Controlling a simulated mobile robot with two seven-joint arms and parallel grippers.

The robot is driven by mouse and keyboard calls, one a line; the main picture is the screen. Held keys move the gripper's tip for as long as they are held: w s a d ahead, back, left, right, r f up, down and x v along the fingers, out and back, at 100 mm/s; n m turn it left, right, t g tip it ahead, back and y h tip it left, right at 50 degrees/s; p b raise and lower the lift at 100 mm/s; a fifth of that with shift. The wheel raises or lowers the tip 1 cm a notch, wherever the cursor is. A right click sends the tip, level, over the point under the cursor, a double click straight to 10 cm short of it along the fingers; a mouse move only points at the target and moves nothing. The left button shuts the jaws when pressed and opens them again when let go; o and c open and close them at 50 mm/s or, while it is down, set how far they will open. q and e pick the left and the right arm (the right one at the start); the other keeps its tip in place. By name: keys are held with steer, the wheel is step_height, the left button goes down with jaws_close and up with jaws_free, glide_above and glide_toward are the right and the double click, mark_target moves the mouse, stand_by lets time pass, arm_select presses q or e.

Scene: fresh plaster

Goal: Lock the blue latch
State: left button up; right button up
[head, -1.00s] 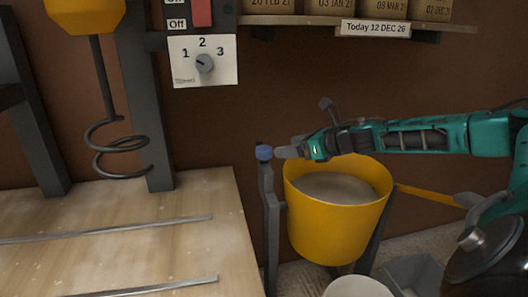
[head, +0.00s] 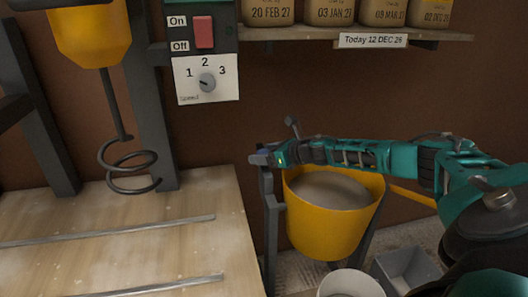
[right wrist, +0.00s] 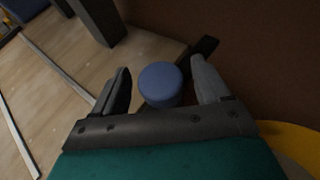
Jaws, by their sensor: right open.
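The blue latch (right wrist: 160,82) is a round blue knob on top of a dark post beside the yellow bucket (head: 328,222). In the right wrist view it lies between the two fingers of my right gripper (right wrist: 165,88), with a gap visible on either side. The gripper is open around the knob. In the head view my right gripper (head: 268,156) is at the top of the post and covers most of the knob. The bucket holds a grey-brown mix and hangs beside the post. My left gripper is in neither view.
A wooden table (head: 110,240) with two metal rails stands at the left. A mixer whisk (head: 128,165) hangs above it. A switch panel (head: 205,80) and a shelf of dated tubs (head: 355,33) are on the wall. A white bucket (head: 350,284) and grey bin (head: 405,270) stand low at the right.

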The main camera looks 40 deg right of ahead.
steer(key=shift+w+f, duration=0.1)
steer(key=shift+w, duration=0.15)
jaws_close()
stand_by(0.7)
